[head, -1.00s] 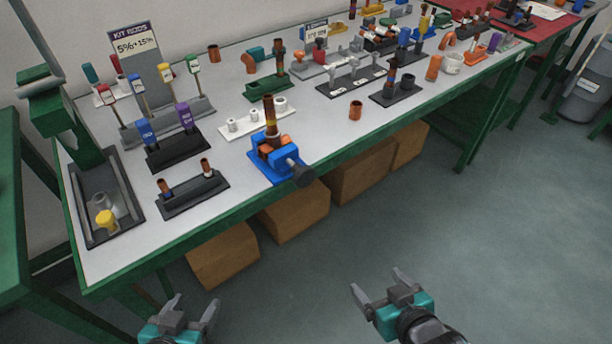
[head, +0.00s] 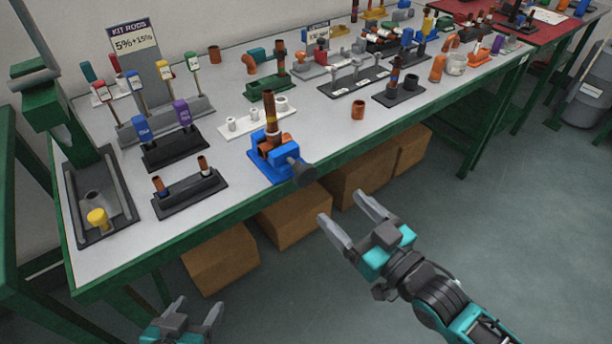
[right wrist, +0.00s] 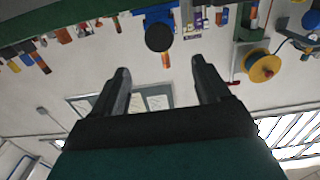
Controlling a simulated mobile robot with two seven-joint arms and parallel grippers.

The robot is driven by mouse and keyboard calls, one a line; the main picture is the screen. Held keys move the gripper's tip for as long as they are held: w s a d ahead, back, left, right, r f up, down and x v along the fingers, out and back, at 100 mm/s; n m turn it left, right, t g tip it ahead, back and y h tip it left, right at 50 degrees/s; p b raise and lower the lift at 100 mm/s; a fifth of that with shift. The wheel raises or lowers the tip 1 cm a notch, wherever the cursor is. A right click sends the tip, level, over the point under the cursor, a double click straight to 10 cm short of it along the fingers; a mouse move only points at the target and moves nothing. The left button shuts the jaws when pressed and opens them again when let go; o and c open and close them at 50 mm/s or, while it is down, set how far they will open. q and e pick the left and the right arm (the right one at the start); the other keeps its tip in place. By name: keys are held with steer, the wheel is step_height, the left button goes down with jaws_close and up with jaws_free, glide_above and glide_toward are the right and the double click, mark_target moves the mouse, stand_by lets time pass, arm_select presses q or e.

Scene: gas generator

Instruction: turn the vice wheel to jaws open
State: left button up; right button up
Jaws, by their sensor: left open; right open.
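The blue vice (head: 270,163) stands at the front edge of the table, with a brown rod upright between its jaws. Its dark wheel (head: 304,174) faces the front, on the right side of the vice. In the right wrist view the dark round wheel (right wrist: 159,37) shows beyond the fingers, upper middle. My right gripper (head: 346,214) is open and empty, in front of the table, below and right of the wheel and apart from it. My left gripper (head: 197,308) is open and empty at the bottom left, well away from the vice.
A black stand with two short rods (head: 190,193) lies left of the vice. A white holder (head: 252,120) is behind it. A loose copper-coloured ring (head: 358,110) lies to its right. Cardboard boxes (head: 296,217) stand under the table. The floor (head: 500,240) to the right is clear.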

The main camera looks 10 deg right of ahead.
mark_target(308, 176)
steer(key=b+x, duration=0.1)
steer(key=x, duration=1)
steer(key=shift+w, duration=0.1)
steer(key=shift+w+a, duration=0.3)
steer(key=shift+w, duration=0.1)
steer(key=c, duration=0.9)
steer(key=shift+c, duration=0.2)
